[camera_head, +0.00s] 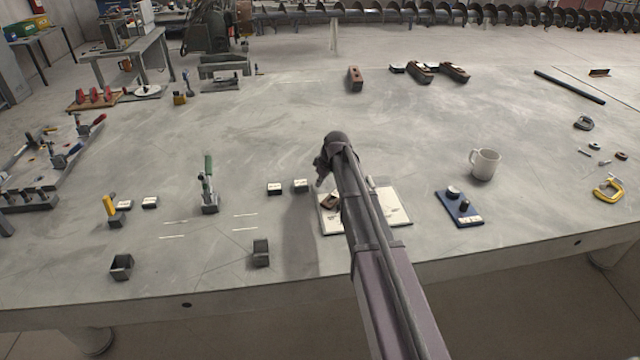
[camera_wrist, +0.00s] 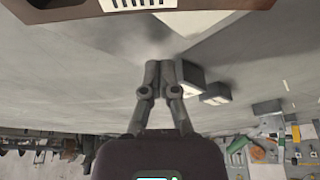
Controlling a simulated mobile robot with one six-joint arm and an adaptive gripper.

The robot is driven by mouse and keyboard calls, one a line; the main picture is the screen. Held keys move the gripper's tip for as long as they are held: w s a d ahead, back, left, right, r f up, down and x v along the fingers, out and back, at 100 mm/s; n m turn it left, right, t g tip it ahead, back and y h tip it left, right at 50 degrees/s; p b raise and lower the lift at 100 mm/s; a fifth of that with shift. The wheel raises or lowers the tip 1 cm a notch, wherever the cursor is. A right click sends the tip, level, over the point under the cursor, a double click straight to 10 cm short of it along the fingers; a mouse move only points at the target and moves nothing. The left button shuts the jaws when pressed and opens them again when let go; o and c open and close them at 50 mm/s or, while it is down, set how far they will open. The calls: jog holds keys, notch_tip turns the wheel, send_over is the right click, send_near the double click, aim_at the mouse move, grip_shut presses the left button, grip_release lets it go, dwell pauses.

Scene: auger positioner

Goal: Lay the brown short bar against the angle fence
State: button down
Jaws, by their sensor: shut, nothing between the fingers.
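A short brown piece (camera_head: 330,202), likely the brown short bar, lies on a white board (camera_head: 331,226) left of my forearm. In the wrist view a brown bar with a striped white label (camera_wrist: 75,11) crosses the top edge, cut off by the frame. My gripper (camera_wrist: 166,66) is shut and empty, its tips apart from that bar in the picture. In the head view my gripper (camera_head: 321,178) is small and partly hidden by my wrist, above the board's left part. I cannot tell for sure which piece is the angle fence; a small brown angled piece (camera_head: 599,72) lies far right.
Two small labelled blocks (camera_head: 288,188) sit left of the board. A toggle clamp (camera_head: 208,190) and a dark grey block (camera_head: 262,252) stand further left. Several brown blocks (camera_head: 421,72) lie behind.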

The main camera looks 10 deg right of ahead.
aim_at(333, 192)
jog(key=shift+s+d+f, duration=0.15)
jog(key=shift+s+d, duration=1.25)
jog(key=shift+s+d, duration=0.6)
jog(key=shift+s, duration=0.05)
jog(key=shift+w+a, duration=0.1)
jog(key=shift+w, duration=0.05)
jog(key=shift+w+a, duration=0.25)
jog(key=shift+w, duration=0.1)
jog(key=shift+w+a, duration=1.15)
jog(key=p+v, duration=0.2)
jog(key=v, duration=0.1)
jog(key=shift+s+f+p, duration=0.1)
jog(key=shift+s+p, duration=0.1)
jog(key=shift+p, duration=0.2)
jog(key=p+v, duration=0.7)
